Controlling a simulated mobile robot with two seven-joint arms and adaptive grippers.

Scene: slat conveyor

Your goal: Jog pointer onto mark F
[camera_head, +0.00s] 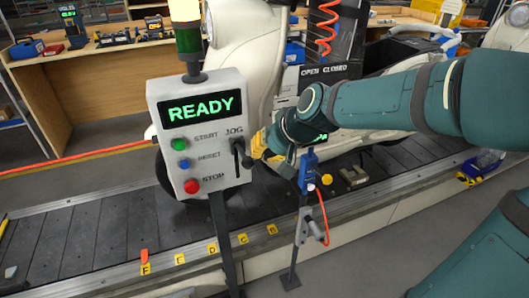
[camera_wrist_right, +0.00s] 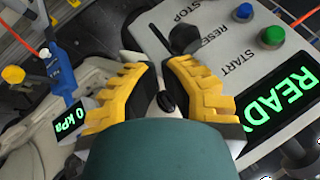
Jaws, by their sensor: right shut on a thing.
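The grey control box (camera_head: 200,130) shows READY in green on its screen. Its black jog lever (camera_head: 240,146) is on the right side of the panel, and its dark knob also shows in the wrist view (camera_wrist_right: 186,40). My right gripper (camera_head: 257,147) has yellow fingers, shut on the jog lever; in the wrist view the fingertips (camera_wrist_right: 162,66) meet beside the knob. The orange pointer (camera_head: 144,255) stands at the yellow mark F (camera_head: 145,269) on the conveyor's front rail. The exact alignment is too small to tell. My left gripper is not in view.
Green start (camera_head: 180,144), blue reset (camera_head: 183,163) and red stop (camera_head: 191,186) buttons line the panel. A blue gauge on a stand (camera_head: 308,172) is right of the box. Marks E (camera_head: 180,259) and D (camera_head: 212,249) follow along the rail. A white vehicle body stands on the dark slats (camera_head: 110,220).

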